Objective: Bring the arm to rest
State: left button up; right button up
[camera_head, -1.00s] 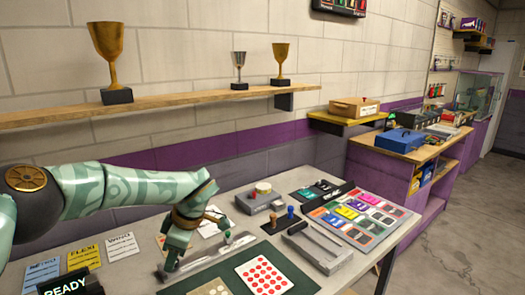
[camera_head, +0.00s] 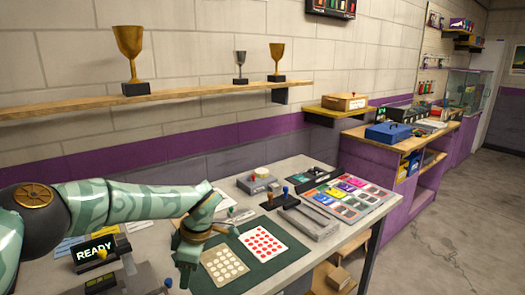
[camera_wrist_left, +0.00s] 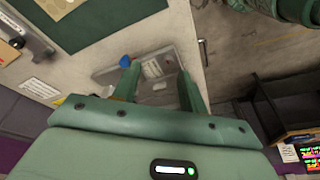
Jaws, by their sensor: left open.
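My left arm, pale green with a leaf pattern, comes in from the left in the head view and bends down at the wrist. Its gripper (camera_head: 176,281) hangs at the left edge of the dark green mat (camera_head: 291,258), beside the beige dotted card (camera_head: 224,264). In the left wrist view the two fingers (camera_wrist_left: 160,84) stand apart with nothing held between them. A grey tray-like block (camera_wrist_left: 107,76) and a blue peg top (camera_wrist_left: 125,61) show beyond the fingers. My right gripper is in neither view.
A READY sign (camera_head: 95,250) stands left of the gripper. A red-dotted card (camera_head: 264,243), a grey block (camera_head: 309,222) and colour cards (camera_head: 350,193) lie to the right. A trophy shelf (camera_head: 190,94) is on the wall. Open floor (camera_head: 440,230) lies right of the table.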

pick_arm(q)
jog(key=s+d+f+n+t+h, duration=0.2)
jog(key=s+d+f+n+h, duration=0.2)
jog(key=d+f+n+h, duration=0.65)
jog(key=s+d+f+n+t+h, duration=0.1)
jog(key=s+d+f+n+h, duration=0.55)
jog(key=d, duration=0.75)
jog(key=s+a+f+n+t+y, duration=0.3)
jog(key=s+a+f+n+y, duration=0.25)
jog(key=a+f+n, duration=0.6)
jog(key=s+a+f+n+t+y, duration=0.2)
jog(key=s+a+f+n+y, duration=0.2)
jog(key=s+a+f+n, duration=0.65)
jog(key=s+a+f+n+g+y, duration=0.1)
jog(key=s+a+f+n+g, duration=0.1)
jog(key=s, duration=0.8)
jog(key=s+a+f+n+g+y, duration=0.2)
jog(key=s+a+f+n, duration=0.3)
jog(key=s, duration=0.4)
jog(key=s+a+f+n+g+y, duration=0.1)
jog(key=s+a+f+n+g, duration=0.2)
jog(key=s, duration=0.7)
notch_tip(320, 180, down, 2)
jog(key=shift+s+a+n, duration=0.15)
jog(key=shift+s+n, duration=0.2)
jog(key=shift+n, duration=0.15)
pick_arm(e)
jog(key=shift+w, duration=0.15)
pick_arm(q)
jog(key=shift+y, duration=0.25)
